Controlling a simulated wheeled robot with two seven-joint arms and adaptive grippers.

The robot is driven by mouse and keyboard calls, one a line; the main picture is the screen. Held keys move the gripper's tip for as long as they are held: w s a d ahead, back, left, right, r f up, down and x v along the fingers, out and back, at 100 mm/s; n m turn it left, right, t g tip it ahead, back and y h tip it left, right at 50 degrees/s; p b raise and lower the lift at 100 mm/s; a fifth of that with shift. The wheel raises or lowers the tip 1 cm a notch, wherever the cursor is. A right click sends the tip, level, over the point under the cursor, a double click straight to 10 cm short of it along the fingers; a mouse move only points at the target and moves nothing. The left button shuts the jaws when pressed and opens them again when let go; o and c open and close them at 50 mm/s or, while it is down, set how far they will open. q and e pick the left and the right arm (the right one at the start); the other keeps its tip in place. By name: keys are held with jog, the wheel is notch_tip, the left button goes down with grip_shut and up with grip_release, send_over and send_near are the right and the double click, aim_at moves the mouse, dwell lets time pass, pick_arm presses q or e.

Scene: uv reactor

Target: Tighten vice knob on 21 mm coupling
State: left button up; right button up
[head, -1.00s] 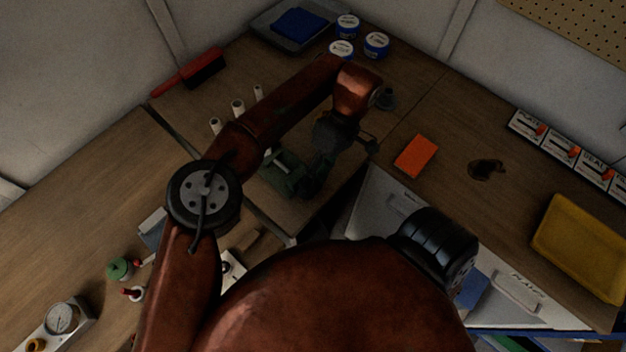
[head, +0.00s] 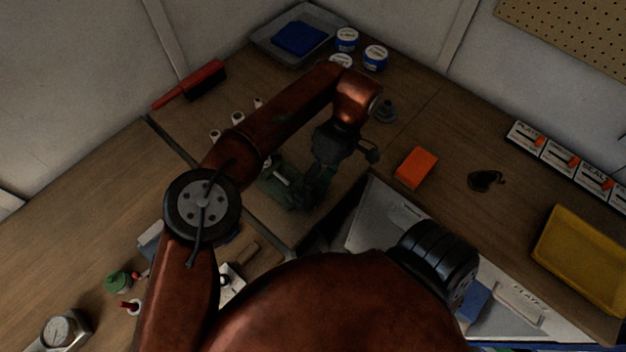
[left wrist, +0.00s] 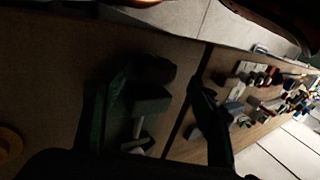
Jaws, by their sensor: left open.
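The dark green vice (head: 287,190) is at the bench corner in the head view, partly hidden by my left arm. A short pale cylinder (head: 276,166) shows at its jaws; I cannot tell whether it is the coupling. My left gripper (head: 345,165) is open, over the right side of the vice; contact is unclear. In the dark left wrist view the vice (left wrist: 95,115) is left of a dark gripper finger (left wrist: 211,125), with a pale metal bar (left wrist: 138,130) on it. I cannot make out the knob clearly. My right gripper is not in view.
An orange block (head: 416,167) and a dark lump (head: 486,180) lie right of the vice. White pegs (head: 238,117) stand left of the arm. A yellow tray (head: 585,255) is at far right.

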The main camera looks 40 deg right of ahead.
aim_at(313, 193)
pick_arm(q)
notch_tip(313, 193, up, 9)
jog(key=shift+f, duration=0.2)
dwell(0.3)
